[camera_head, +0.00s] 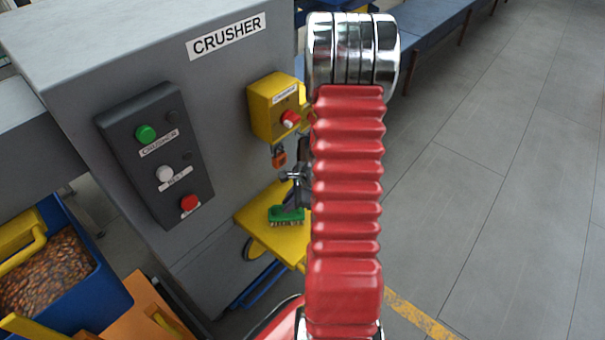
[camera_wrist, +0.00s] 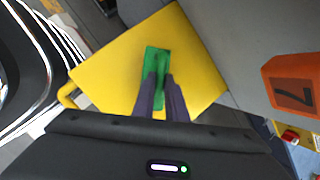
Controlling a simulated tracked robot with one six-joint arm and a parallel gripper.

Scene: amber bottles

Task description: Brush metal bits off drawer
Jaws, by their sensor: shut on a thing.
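My gripper (camera_head: 292,197) is shut on a green brush (camera_head: 286,216), whose bristles point down. In the wrist view, my two dark fingers (camera_wrist: 160,80) grip the sides of the green brush (camera_wrist: 157,58). The brush is over the flat yellow drawer (camera_head: 255,222) at the crusher's side; I cannot tell whether the bristles touch it. The yellow drawer (camera_wrist: 105,62) fills the middle of the wrist view, with a handle at its left edge. I can make out no metal bits; my arm hides part of the drawer in the head view.
The grey crusher (camera_head: 90,60) stands at left with a dark button panel (camera_head: 158,150). A yellow switch box (camera_head: 268,108) and an orange padlock (camera_head: 279,157) hang above the drawer. A blue bin (camera_head: 95,285) is at lower left. The floor (camera_head: 500,190) at right is clear.

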